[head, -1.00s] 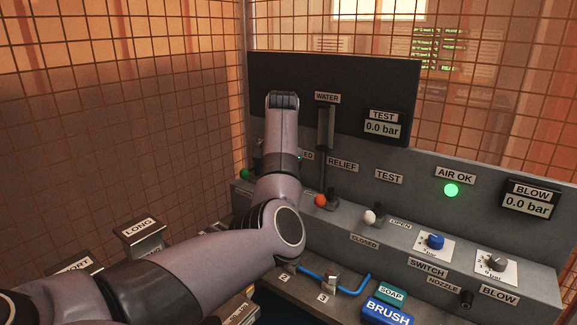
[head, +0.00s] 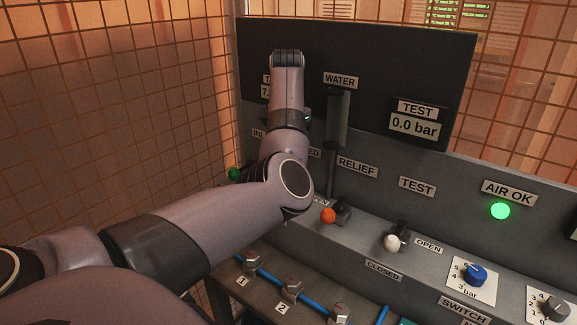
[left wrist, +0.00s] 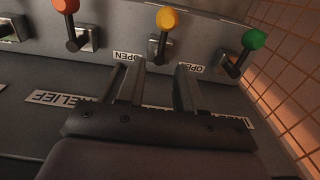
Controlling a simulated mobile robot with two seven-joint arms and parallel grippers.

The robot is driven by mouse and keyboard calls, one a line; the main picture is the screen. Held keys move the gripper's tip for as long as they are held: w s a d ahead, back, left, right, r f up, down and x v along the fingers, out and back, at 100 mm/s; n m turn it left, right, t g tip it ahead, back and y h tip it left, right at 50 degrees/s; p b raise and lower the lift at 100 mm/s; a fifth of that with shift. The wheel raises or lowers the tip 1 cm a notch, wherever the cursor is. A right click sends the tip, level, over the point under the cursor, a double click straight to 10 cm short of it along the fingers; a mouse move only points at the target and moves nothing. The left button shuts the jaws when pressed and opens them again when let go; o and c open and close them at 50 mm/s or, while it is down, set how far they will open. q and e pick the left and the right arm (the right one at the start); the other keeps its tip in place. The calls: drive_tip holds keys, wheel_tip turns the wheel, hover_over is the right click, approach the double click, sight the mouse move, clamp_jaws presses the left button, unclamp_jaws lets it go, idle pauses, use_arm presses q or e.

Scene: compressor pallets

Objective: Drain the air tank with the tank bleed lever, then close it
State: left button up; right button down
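The yellow-knobbed lever (left wrist: 165,22) stands between the orange and green levers in the left wrist view. It lines up with the partly covered "…ED" label (head: 314,152), so it looks like the bleed lever. My arm hides it in the head view. My left gripper (left wrist: 158,85) is open, its two fingers pointing at the panel on either side of the yellow lever's line. The lever's base is just beyond the fingertips, and I see no contact. The tank gauge (head: 266,92) is mostly hidden behind my arm; only "T" and "7." show. My right gripper is not in view.
The orange relief lever (head: 328,215) and the green lever (head: 234,174) flank the yellow one. A white test lever (head: 391,243) stands further right. The test gauge (head: 415,125) reads 0.0 bar and the AIR OK lamp (head: 500,211) is green. A mesh fence (head: 110,110) stands at left.

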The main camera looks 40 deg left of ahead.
use_arm(q)
drive_tip(key=shift+w+a, duration=0.2)
drive_tip(key=shift+w, duration=0.05)
wheel_tip(320, 180, down, 5)
drive_tip(key=shift+s+r, duration=0.1)
drive_tip(key=shift+s, duration=0.05)
drive_tip(key=shift+a, duration=0.1)
drive_tip(key=shift+f, duration=1.05)
clamp_jaws()
